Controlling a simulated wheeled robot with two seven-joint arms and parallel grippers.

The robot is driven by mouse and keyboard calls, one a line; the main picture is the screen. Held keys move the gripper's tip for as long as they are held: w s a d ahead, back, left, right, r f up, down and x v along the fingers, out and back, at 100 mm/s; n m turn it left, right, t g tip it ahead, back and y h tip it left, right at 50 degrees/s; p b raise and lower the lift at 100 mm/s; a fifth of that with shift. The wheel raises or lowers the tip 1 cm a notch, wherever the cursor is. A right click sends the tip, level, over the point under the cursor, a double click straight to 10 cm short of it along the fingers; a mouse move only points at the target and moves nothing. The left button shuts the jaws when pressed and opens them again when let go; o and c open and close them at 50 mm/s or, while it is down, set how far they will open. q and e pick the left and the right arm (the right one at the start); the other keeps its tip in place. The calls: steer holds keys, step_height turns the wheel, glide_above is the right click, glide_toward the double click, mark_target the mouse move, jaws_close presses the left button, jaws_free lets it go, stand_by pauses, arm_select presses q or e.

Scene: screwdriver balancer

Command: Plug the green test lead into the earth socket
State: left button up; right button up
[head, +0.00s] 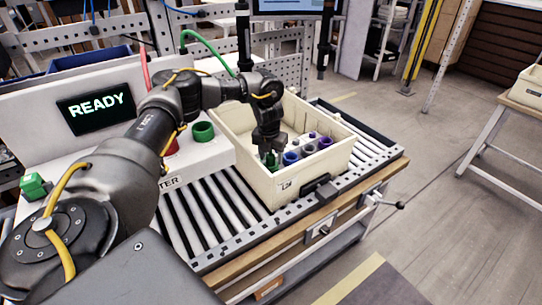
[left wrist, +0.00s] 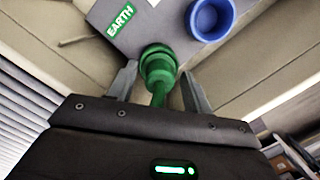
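The green test lead (head: 209,50) arches from behind the tester toward the crate. In the left wrist view its green plug (left wrist: 158,72) points at, and appears seated in, the green earth socket (left wrist: 156,50) beside the EARTH label; how deep it sits cannot be told. My left gripper (head: 268,158) is lowered into the cream crate (head: 283,190). In the left wrist view its two fingers (left wrist: 158,88) stand either side of the plug, with a small gap on each side, so it looks open. My right gripper is not in view.
A blue socket (left wrist: 210,18) is next to the earth socket. The crate rests on a roller conveyor (head: 222,215). The tester (head: 197,160) shows READY on its screen (head: 96,110) and carries a large green ring (head: 203,131).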

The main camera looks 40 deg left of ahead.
arm_select(q)
steer(key=shift+r, duration=0.55)
steer(key=r, duration=0.3)
steer(key=s+r, duration=0.1)
steer(key=r, duration=0.5)
steer(key=shift+s+d+r, duration=0.15)
steer(key=shift+d+r, duration=0.05)
steer(key=shift+r, duration=0.15)
